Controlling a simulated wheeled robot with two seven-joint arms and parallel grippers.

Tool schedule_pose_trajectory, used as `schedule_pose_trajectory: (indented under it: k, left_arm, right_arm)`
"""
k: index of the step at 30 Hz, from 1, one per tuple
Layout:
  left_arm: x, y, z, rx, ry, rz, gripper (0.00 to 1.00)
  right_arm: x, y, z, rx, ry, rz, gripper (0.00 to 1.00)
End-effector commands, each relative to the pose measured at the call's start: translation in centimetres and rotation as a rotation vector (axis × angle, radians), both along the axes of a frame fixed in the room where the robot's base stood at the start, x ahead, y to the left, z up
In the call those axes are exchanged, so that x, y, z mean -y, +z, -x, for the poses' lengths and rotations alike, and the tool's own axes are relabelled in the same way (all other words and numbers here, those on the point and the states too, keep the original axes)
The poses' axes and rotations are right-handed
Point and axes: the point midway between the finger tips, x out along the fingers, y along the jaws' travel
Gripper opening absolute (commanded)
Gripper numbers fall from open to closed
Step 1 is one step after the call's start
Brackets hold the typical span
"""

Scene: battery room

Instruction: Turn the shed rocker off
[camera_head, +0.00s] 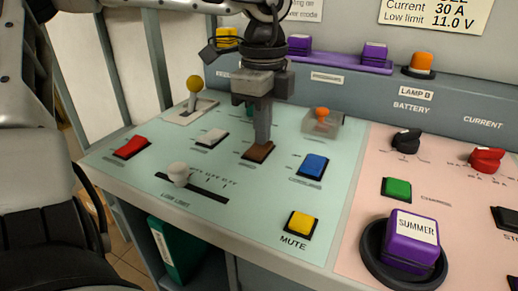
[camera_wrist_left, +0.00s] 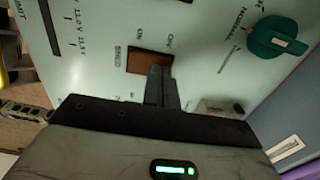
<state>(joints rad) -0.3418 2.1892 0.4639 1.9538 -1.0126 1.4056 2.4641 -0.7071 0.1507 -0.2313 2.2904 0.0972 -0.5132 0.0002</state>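The shed rocker is a brown rocker switch (camera_head: 257,152) in a dark frame on the pale green panel (camera_head: 225,212). It also shows in the left wrist view (camera_wrist_left: 149,63), with small ON and OFF labels beside it. My left gripper (camera_head: 263,140) points down at the rocker from above. Its fingers are together with nothing between them. In the left wrist view the fingertips (camera_wrist_left: 158,75) overlap the rocker's edge; I cannot tell whether they press on it. They hide part of the rocker. My right gripper is not in view.
Near the rocker are a white rocker (camera_head: 212,137), a red rocker (camera_head: 132,147), a blue button (camera_head: 314,165), a covered orange switch (camera_head: 322,116), a slider (camera_head: 179,173) and a yellow-knobbed lever (camera_head: 194,86). A green knob (camera_wrist_left: 277,42) shows in the left wrist view.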

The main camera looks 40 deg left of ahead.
Motion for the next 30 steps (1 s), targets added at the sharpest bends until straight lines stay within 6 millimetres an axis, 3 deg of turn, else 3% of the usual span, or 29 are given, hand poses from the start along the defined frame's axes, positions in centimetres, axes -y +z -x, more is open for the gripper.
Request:
schedule_pose_trajectory:
  k: [8,30]
  left_arm:
    - [0.0,0.3,0.0,-0.001,0.000,-0.001,0.00]
    - [0.0,6.3,0.0,0.000,0.000,-0.001,0.00]
  right_arm:
    - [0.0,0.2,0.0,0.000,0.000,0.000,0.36]
    - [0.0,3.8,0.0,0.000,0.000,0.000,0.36]
